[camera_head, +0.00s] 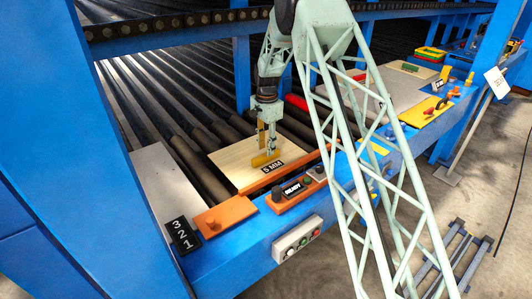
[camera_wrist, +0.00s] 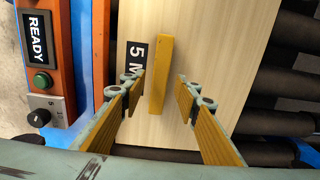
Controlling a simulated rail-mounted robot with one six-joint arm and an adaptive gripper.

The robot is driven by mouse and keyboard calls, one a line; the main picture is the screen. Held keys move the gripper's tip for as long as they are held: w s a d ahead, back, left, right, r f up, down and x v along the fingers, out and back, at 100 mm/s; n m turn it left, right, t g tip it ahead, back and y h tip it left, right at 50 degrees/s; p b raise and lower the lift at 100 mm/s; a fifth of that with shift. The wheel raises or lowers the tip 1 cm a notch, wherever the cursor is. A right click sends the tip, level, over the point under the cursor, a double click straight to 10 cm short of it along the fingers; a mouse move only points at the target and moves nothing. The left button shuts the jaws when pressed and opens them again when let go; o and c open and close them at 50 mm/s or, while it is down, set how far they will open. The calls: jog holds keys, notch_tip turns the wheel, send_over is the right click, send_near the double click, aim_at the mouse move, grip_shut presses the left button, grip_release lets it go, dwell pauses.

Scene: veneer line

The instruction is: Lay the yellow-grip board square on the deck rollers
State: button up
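The pale wooden board (camera_head: 232,160) lies on the dark deck rollers (camera_head: 200,172), its near edge by an orange rail. It carries a yellow grip bar (camera_head: 268,158) and a black "5 MM" label (camera_head: 273,165). In the wrist view the yellow grip (camera_wrist: 160,70) stands upright in the picture on the board (camera_wrist: 215,45). My gripper (camera_head: 264,145) is low over the board at the grip. In the wrist view my gripper (camera_wrist: 160,88) is open, one finger on each side of the grip, with gaps showing. I cannot tell if the board is fully square.
An orange panel with a READY sign (camera_head: 292,189) borders the board's near side. A "3 2 1" sign (camera_head: 183,234) and orange plate (camera_head: 225,214) lie to the left. A green-grip board (camera_head: 410,68) lies on the right-hand table. Bare rollers lie left of the board.

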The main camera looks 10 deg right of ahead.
notch_tip(320, 180, up, 8)
dwell(0.5)
jog(key=shift+s, duration=0.1)
dwell(0.6)
